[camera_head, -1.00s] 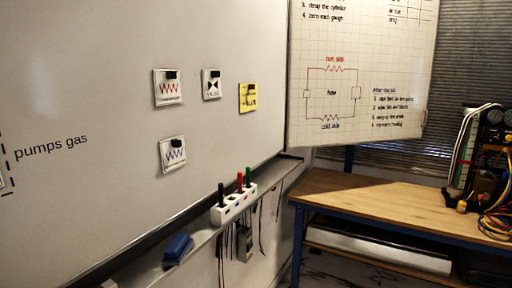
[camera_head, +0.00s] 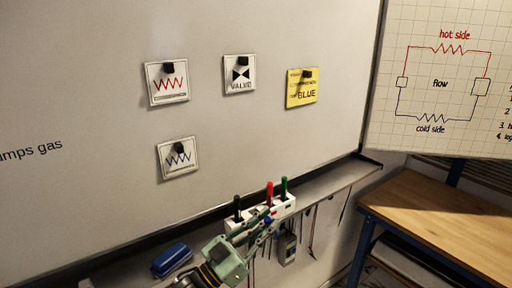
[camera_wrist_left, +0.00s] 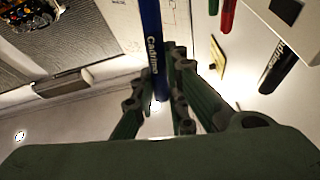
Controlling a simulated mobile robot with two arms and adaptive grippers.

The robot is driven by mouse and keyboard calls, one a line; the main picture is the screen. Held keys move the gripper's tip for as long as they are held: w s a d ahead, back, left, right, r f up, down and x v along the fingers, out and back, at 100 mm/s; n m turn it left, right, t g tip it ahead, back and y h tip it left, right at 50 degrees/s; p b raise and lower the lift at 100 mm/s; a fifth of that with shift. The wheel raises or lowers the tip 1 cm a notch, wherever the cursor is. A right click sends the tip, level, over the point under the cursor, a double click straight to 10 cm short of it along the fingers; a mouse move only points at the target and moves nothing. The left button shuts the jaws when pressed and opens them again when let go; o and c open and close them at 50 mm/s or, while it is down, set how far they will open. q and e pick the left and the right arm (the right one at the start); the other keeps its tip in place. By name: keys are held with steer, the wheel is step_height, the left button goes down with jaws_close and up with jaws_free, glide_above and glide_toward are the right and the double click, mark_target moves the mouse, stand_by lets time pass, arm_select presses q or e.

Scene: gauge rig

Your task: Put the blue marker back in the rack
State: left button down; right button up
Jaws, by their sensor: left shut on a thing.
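The white rack (camera_head: 286,207) is fixed on the ledge below the whiteboard. It holds a black marker (camera_head: 237,208), a red marker (camera_head: 269,194) and a green marker (camera_head: 284,188), all upright. My left gripper (camera_head: 264,223) is in front of the rack and hides part of it. In the left wrist view the blue marker (camera_wrist_left: 151,38) is between the fingers of my left gripper (camera_wrist_left: 160,82), which is shut on it. The black marker (camera_wrist_left: 277,70) and red marker (camera_wrist_left: 228,15) show to the right there. My right gripper is not in view.
A blue eraser (camera_head: 171,261) lies on the ledge left of the rack. Cables and a grey device (camera_head: 287,247) hang below the ledge. A wooden table (camera_head: 440,220) stands at the right. Cards (camera_head: 166,82) and a yellow note (camera_head: 302,88) are on the whiteboard.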

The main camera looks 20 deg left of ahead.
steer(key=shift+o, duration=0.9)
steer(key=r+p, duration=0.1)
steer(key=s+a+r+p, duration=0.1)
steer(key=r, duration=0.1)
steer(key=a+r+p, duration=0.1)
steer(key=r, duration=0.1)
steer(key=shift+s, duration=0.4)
arm_select(q)
steer(key=w+a+r+n+g+y+b, duration=0.1)
steer(key=w+a+r+n+y, duration=0.3)
steer(key=w, duration=0.5)
step_height(320, 180, up, 4)
steer(key=a+y+b, duration=0.1)
steer(key=a+y, duration=0.1)
steer(key=shift+a+f+n+y, duration=0.25)
steer(key=shift+n+y, duration=0.05)
steer(key=shift+y, duration=0.1)
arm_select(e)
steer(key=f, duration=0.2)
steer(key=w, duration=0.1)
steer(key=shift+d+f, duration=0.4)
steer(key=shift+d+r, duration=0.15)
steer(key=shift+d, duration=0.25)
arm_select(q)
steer(key=shift+f, duration=0.4)
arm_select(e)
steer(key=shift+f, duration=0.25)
